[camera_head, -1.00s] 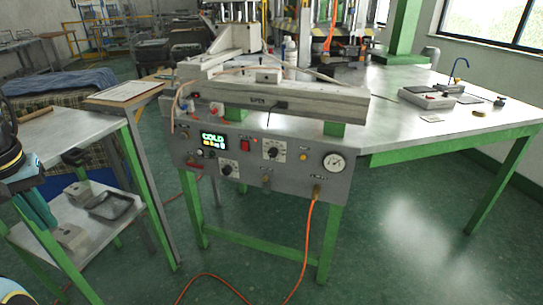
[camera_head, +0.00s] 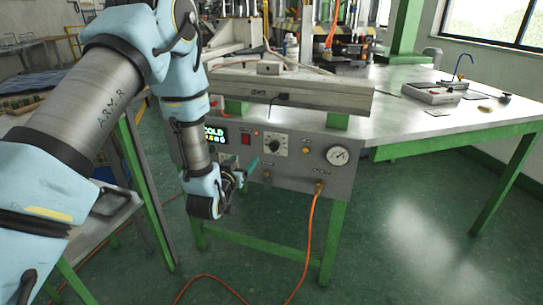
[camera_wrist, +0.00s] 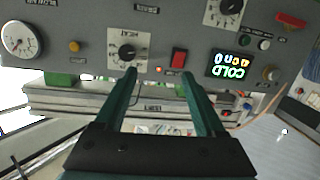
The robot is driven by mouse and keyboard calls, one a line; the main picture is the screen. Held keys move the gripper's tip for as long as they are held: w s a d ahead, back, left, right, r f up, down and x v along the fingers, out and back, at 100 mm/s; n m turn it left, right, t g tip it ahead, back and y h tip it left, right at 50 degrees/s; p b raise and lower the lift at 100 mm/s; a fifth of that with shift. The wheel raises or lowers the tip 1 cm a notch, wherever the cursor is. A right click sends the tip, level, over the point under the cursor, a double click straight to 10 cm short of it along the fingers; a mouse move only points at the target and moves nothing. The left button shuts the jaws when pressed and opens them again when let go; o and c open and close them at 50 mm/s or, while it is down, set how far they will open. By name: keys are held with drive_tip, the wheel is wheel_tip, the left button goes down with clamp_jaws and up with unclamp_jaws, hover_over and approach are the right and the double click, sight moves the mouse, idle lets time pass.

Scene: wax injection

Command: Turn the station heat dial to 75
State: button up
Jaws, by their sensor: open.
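The heat dial is a black knob on a white square plate, labelled HEAT, on the grey station panel. It shows in the head view (camera_head: 275,144) and, upside down, in the wrist view (camera_wrist: 127,50). Its pointer setting is too small to read. The display (camera_wrist: 231,66) reads COLD. My gripper (camera_wrist: 160,74) has two green fingers, open and empty. In the wrist view the left fingertip overlaps the area just beside the heat dial, and the other is near the red switch (camera_wrist: 179,58). In the head view my gripper (camera_head: 249,168) is left of and below the dial.
A second dial (camera_wrist: 226,9), a pressure gauge (camera_head: 339,155) and an amber button (camera_head: 306,150) share the panel. An orange hose (camera_head: 309,240) hangs from its lower right. A side table with a tray (camera_head: 118,203) stands left.

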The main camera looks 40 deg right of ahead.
sight(273, 148)
drive_tip(key=s+d+f+h, duration=0.1)
drive_tip(key=s+d+h, duration=0.15)
drive_tip(key=s, duration=0.25)
drive_tip(key=shift+m, duration=0.4)
drive_tip(key=p+x, duration=0.2)
drive_tip(key=x, duration=0.9)
drive_tip(key=shift+w+d+f, duration=0.1)
drive_tip(key=shift+f, duration=0.05)
clamp_jaws()
